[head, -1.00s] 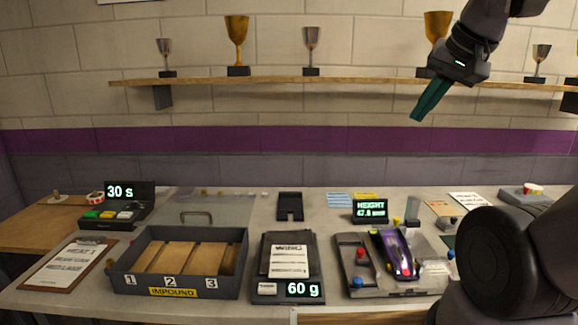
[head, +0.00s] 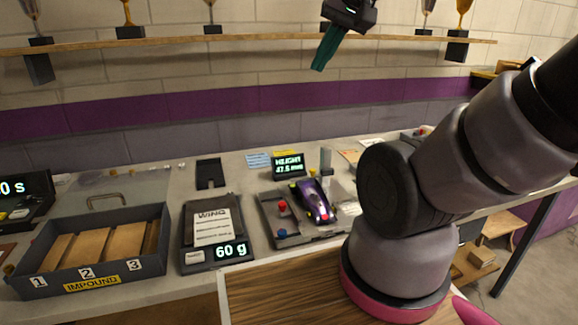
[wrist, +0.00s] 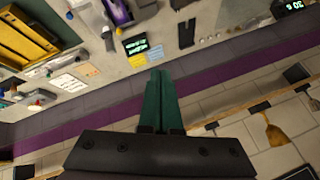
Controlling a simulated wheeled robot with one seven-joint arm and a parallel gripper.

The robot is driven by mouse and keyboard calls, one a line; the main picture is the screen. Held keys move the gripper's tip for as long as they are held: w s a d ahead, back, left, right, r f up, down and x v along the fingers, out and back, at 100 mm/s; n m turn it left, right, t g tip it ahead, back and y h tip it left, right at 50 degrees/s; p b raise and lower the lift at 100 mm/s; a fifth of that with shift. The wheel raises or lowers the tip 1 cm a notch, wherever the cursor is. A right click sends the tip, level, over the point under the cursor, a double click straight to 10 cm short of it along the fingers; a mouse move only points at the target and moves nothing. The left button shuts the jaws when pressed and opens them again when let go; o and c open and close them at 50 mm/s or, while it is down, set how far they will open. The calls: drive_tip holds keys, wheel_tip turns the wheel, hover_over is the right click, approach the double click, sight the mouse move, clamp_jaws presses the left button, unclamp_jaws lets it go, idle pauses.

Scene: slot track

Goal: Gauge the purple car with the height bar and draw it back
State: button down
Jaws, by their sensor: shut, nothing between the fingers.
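The purple car (head: 315,201) sits on the grey height gauge base (head: 285,232) at the middle right of the bench in the head view. The height display (head: 288,165) behind it reads about 47.5 mm. A grey upright post (head: 326,162) stands behind the car; I cannot tell clearly where the height bar lies. My gripper (head: 318,68) is shut and empty, high in front of the wall, well above and behind the car. In the wrist view the teal fingers (wrist: 159,75) are together, and the car (wrist: 117,12) shows at the top edge.
A scale (head: 210,255) reading 60 g stands left of the gauge. The impound box (head: 60,283) with wooden blocks is further left. A shelf with trophies (head: 240,40) runs along the wall near my gripper. A dark slotted holder (head: 210,173) lies behind the scale.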

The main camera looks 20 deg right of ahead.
drive_tip(key=c, duration=0.8)
unclamp_jaws()
drive_tip(key=shift+w, duration=0.15)
drive_tip(key=shift+o, duration=0.5)
drive_tip(key=w+d+f+n+g, duration=0.2)
drive_tip(key=w+f+n, duration=0.1)
drive_tip(key=w, duration=0.3)
drive_tip(key=shift+w+f+n+h, duration=0.3)
drive_tip(key=shift+f+n+h, duration=0.1)
drive_tip(key=shift+n, duration=0.1)
drive_tip(key=n+g+h, duration=0.1)
drive_tip(key=n+g, duration=0.4)
drive_tip(key=n, duration=0.6)
hover_over(313, 169)
wheel_tip(313, 169, down, 20)
wheel_tip(313, 169, down, 11)
drive_tip(key=shift+s+f, duration=0.1)
drive_tip(key=shift+s, duration=0.05)
clamp_jaws()
